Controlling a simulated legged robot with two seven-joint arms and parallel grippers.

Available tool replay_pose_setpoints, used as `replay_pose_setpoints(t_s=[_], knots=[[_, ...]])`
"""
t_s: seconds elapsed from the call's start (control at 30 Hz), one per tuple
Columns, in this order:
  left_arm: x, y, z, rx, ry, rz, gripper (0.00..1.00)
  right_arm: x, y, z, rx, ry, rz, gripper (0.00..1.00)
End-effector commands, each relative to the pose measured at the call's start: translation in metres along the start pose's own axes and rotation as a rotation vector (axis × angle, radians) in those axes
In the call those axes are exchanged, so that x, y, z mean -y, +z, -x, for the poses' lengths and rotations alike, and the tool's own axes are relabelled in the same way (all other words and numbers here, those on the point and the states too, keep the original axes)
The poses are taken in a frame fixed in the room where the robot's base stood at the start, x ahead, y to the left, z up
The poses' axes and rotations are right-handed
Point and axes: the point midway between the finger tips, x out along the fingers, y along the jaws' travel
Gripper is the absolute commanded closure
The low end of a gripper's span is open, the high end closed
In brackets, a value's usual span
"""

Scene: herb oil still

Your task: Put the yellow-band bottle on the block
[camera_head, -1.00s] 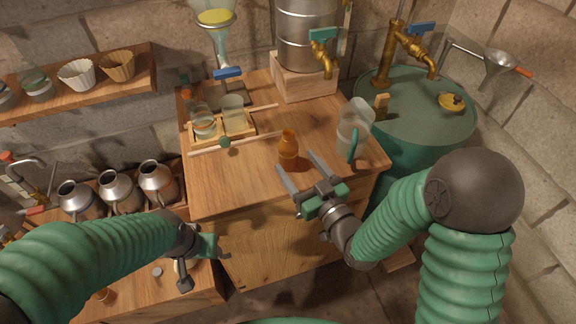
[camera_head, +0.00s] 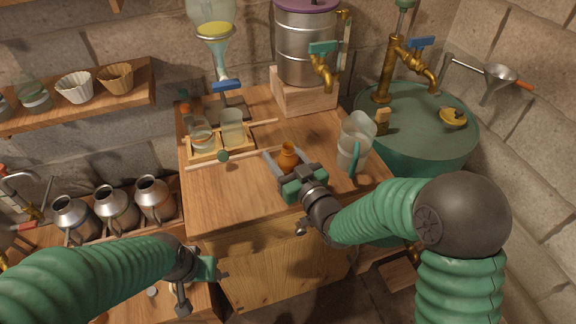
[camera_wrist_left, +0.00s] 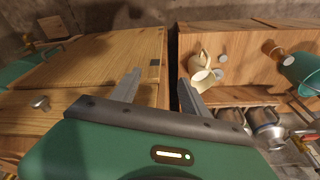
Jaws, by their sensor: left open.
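An amber bottle (camera_head: 288,157) stands upright on the wooden worktop; I cannot make out a yellow band on it. My right gripper (camera_head: 285,163) is low over the worktop with its fingers on either side of the bottle, apparently spread wider than it; its lower part is partly hidden by the gripper. A pale wooden block (camera_head: 305,92) sits at the back of the worktop under a steel pot. My left gripper (camera_head: 207,277) is open and empty, off the front left of the worktop. Its spread fingers also show in the left wrist view (camera_wrist_left: 160,88).
A clear jug (camera_head: 354,140) with a green handle stands right of the bottle. A wooden rack (camera_head: 210,150) with glass vessels is at the left, with a rod (camera_head: 250,154) in front. Metal cans (camera_head: 115,208) line the lower left bench. The front left worktop is bare.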

Motion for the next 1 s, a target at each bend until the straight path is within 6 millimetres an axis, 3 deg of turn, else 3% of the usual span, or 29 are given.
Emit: replay_pose_setpoints(t_s=[0.03,0.4,0.67,1.0], knots=[[0.0,0.0,0.0,0.0,0.0,0.0,0.47,0.0,0.0,0.0,0.0,0.0,0.0,0.55],[0.0,0.0,0.0,0.0,0.0,0.0,0.47,0.0,0.0,0.0,0.0,0.0,0.0,1.0],[0.0,0.0,0.001,0.0,0.0,0.0,0.47,0.0,-0.003,0.0,-0.001,0.0,0.001,1.0],[0.0,-0.004,0.015,0.0,0.0,0.0,0.47,0.003,-0.039,0.005,0.0,-0.001,0.0,1.0]])
